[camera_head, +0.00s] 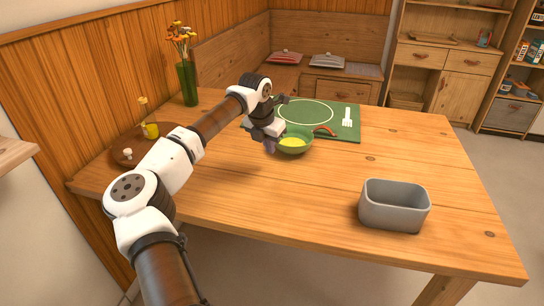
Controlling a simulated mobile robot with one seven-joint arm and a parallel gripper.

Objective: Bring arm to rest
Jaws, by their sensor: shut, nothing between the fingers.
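My gripper (270,146) points down over the wooden table (300,190), at the left edge of a green bowl (294,147). The bowl has something yellow-green inside. My gripper's fingers are small and dark in this view. They look shut, with nothing seen between them. I cannot tell whether they touch the bowl. My arm reaches in from the bottom left and is bent over the table's left part.
A grey bin (394,206) stands at the front right. A vase of flowers (187,83) and a round brown tray (122,151) are at the left. The table's front middle is clear.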

